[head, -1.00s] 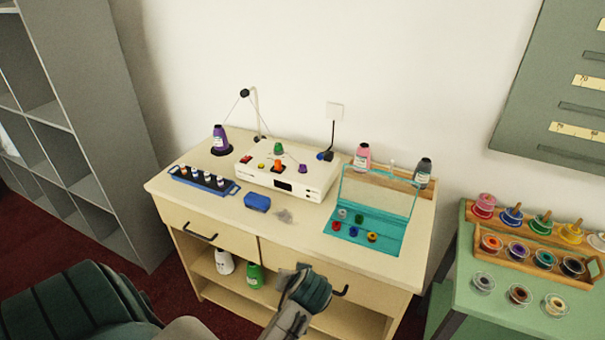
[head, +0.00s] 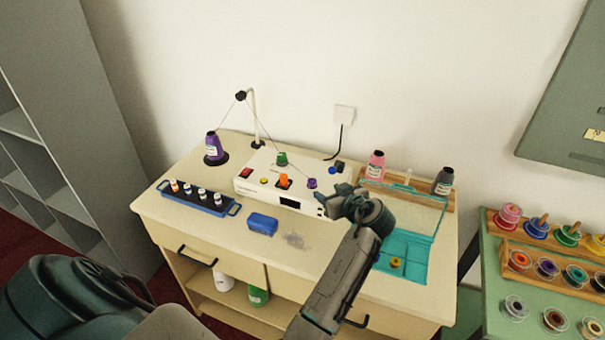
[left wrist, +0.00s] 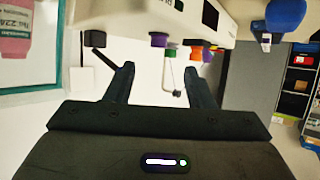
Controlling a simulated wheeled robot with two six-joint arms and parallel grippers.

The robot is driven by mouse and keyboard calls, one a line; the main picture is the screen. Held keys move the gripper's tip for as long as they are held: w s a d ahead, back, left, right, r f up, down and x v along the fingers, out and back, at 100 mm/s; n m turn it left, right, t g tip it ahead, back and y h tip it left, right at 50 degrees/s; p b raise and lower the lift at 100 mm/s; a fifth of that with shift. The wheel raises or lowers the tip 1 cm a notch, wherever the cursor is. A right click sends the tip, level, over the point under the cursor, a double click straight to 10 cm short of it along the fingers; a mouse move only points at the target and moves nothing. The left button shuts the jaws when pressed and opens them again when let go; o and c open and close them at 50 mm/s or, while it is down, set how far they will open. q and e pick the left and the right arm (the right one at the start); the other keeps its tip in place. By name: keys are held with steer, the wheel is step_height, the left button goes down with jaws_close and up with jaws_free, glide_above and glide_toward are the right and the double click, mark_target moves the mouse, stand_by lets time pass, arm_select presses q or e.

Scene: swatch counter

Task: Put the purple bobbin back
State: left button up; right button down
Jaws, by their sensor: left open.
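The purple bobbin (head: 311,183) sits on the right end of the white winding machine (head: 240,187), with a thread running to it from the guide. It also shows in the left wrist view (left wrist: 158,40), beyond and above the gap between my fingers. My left gripper (head: 326,196) is open and empty, just right of the bobbin and apart from it. Both fingers show in the left wrist view (left wrist: 163,80). The teal bobbin box (head: 412,283) stands open at the counter's right. My left arm hides much of it; a yellow bobbin (head: 396,262) shows inside. My right gripper is out of view.
A purple thread cone (head: 213,147), blue spool tray (head: 197,208) and blue block (head: 263,224) stand on the counter. A rack holds pink (head: 376,164) and grey (head: 443,180) cones behind the box's raised clear lid. A green side table (head: 480,290) holds more spools.

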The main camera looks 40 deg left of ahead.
mark_target(314, 183)
arm_select(q)
steer(key=p+x, duration=0.1)
steer(key=x, duration=0.1)
steer(key=shift+w+a+p, duration=0.25)
steer(key=shift+a+p, duration=0.15)
steer(key=p+x, duration=0.2)
steer(key=x, duration=0.1)
steer(key=shift+w+a+p, duration=0.2)
steer(key=shift+a+p, duration=0.05)
steer(key=shift+p, duration=0.05)
steer(key=shift+p+x, duration=0.4)
steer(key=shift+x, duration=0.55)
steer(key=shift+w+a+f, duration=0.15)
steer(key=shift+f, duration=0.25)
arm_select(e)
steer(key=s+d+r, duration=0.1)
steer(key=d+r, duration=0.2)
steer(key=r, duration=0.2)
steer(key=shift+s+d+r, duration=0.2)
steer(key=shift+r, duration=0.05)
arm_select(q)
jaws_close()
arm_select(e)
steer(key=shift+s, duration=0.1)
